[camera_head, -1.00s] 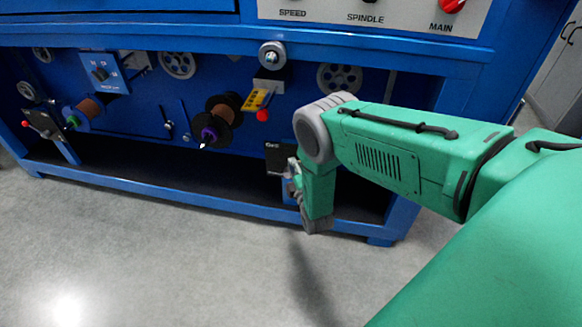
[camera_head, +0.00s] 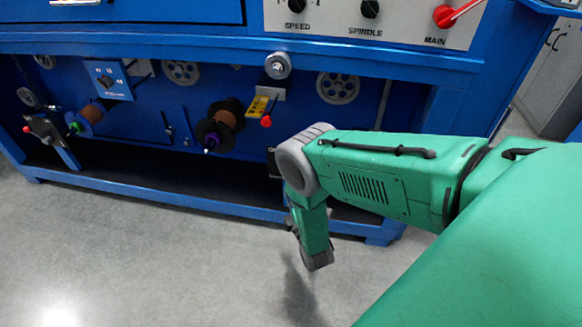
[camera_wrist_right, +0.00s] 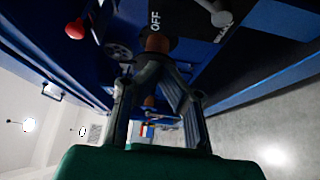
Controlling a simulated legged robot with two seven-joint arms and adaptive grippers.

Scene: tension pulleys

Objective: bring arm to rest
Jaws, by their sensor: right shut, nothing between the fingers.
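My right arm (camera_head: 375,180), green with grey joints, comes in from the right in the head view. Its elbow is bent and the last links hang down in front of the lower part of the blue machine (camera_head: 300,46). The right gripper is mostly hidden behind these links in the head view. In the right wrist view the dark fingers of the right gripper (camera_wrist_right: 155,66) come together at their tips, shut and empty. A dark panel marked OFF (camera_wrist_right: 178,18) shows beyond them. My left gripper is in neither view.
The grey floor (camera_head: 150,260) in front is clear.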

